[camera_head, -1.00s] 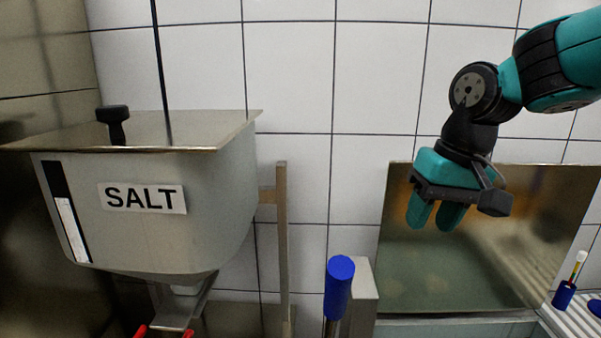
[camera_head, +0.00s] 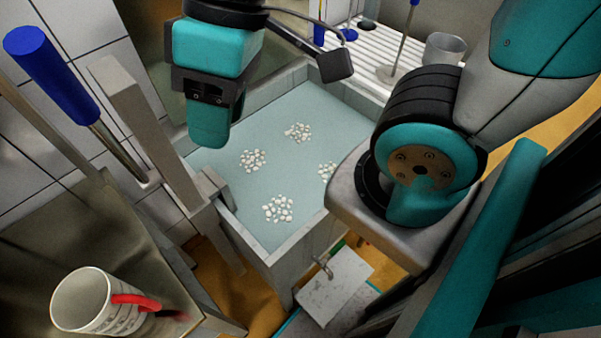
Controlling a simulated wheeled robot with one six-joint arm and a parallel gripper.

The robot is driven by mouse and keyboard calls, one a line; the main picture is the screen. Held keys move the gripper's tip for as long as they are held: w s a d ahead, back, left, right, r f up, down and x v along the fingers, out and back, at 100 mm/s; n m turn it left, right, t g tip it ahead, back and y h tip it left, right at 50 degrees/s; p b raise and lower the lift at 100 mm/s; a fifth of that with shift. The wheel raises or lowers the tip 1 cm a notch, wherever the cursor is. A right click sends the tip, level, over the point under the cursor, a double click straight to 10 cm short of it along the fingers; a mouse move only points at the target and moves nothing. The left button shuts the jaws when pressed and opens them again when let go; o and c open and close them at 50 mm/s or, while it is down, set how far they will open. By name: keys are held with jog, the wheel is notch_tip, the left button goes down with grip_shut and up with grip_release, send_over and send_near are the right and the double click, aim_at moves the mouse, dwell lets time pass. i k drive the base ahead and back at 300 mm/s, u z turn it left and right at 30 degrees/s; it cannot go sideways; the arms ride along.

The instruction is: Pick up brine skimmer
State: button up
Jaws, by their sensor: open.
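A long tool with a thick blue handle (camera_head: 50,72) and a metal shaft stands at the upper left, beside a grey post. Its lower end is hidden. A thinner blue-handled tool with a round flat foot (camera_head: 388,72) stands on the white ribbed rack at the top. I cannot tell for certain which one is the brine skimmer. My gripper (camera_head: 208,125) is open and empty, pointing down in front of the far left part of the brine tank. It is apart from both tools, between them in the picture. Its fingers overlap, seen nearly edge-on.
The brine tank (camera_head: 245,236) holds pale liquid with several clumps of white bits. A clear cup (camera_head: 443,49) stands on the ribbed rack (camera_head: 372,35). The grey post (camera_head: 150,130) rises beside the tank.

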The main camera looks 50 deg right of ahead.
aim_at(389, 75)
jog(key=u, duration=0.65)
jog(key=k, duration=0.75)
jog(key=z, duration=1.95)
